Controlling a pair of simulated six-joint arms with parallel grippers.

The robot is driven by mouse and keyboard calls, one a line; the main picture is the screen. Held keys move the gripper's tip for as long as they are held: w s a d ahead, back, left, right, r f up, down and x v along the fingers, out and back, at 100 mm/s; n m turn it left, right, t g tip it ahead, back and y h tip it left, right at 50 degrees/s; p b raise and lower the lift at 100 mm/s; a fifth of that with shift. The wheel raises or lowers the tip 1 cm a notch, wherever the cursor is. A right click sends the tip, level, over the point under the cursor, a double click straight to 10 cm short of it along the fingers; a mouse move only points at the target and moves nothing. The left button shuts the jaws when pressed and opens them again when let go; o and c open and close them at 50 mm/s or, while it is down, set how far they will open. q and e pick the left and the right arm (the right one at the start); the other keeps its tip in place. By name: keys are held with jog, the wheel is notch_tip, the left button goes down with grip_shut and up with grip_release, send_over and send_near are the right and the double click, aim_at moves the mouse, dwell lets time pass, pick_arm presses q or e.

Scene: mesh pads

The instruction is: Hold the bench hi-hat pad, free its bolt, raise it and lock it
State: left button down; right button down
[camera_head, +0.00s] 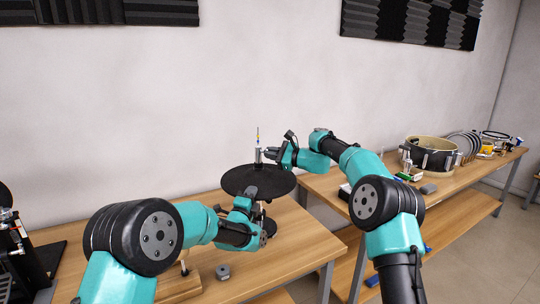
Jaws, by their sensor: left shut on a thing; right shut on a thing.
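The hi-hat pad (272,182) is a dark round disc, roughly level, above the left wooden bench. A silver clutch (258,156) and a thin rod with a coloured tip stand up from its middle. My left gripper (249,196) is at the pad's near edge, shut on the pad; its fingertips are mostly hidden by my own wrist. My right gripper (267,153) comes in from the right above the pad and is shut on the bolt at the clutch's side. The bolt itself is too small to make out. Below the pad, a dark stand base (268,228) shows partly behind my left wrist.
A small grey block (223,272) lies on the left bench (300,250) near its front. A dark machine (18,245) stands at far left. The right bench holds a drum (430,155), cymbals (465,142) and small parts. A gap separates the benches.

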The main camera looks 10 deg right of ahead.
jog(key=n, duration=0.5)
jog(key=shift+n, duration=0.3)
jog(key=n, duration=0.4)
jog(key=c, duration=1.2)
grip_release()
jog(key=shift+o, duration=0.2)
jog(key=v, duration=1.2)
